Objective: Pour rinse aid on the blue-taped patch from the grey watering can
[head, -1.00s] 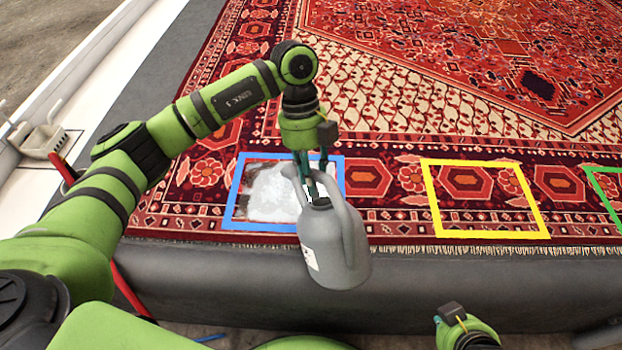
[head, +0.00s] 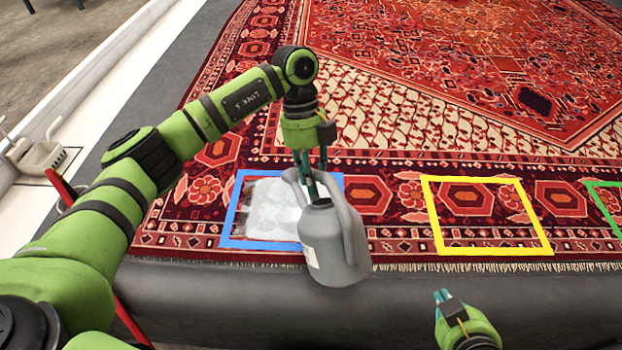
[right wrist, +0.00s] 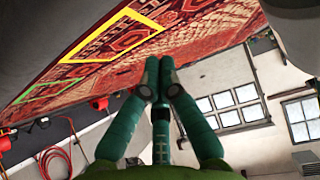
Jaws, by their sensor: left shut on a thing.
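The grey watering can (head: 332,252) hangs near upright in front of the rug, overlapping the right part of the blue-taped patch (head: 231,212) in the head view. My left gripper (head: 309,187) is shut on the can's handle. A white, partly see-through layer (head: 268,210) covers much of the patch, with rug pattern showing through. The patch's lower right corner is hidden behind the can. No stream from the can is visible. My right gripper (head: 443,297) is empty and shut at lower right, its fingertips together in the right wrist view (right wrist: 159,78).
A yellow-taped patch (head: 545,235) and part of a green-taped one (head: 604,208) lie to the right on the red rug (head: 400,120). A grey padded edge (head: 240,285) runs along the front. A beige container (head: 40,157) sits at far left.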

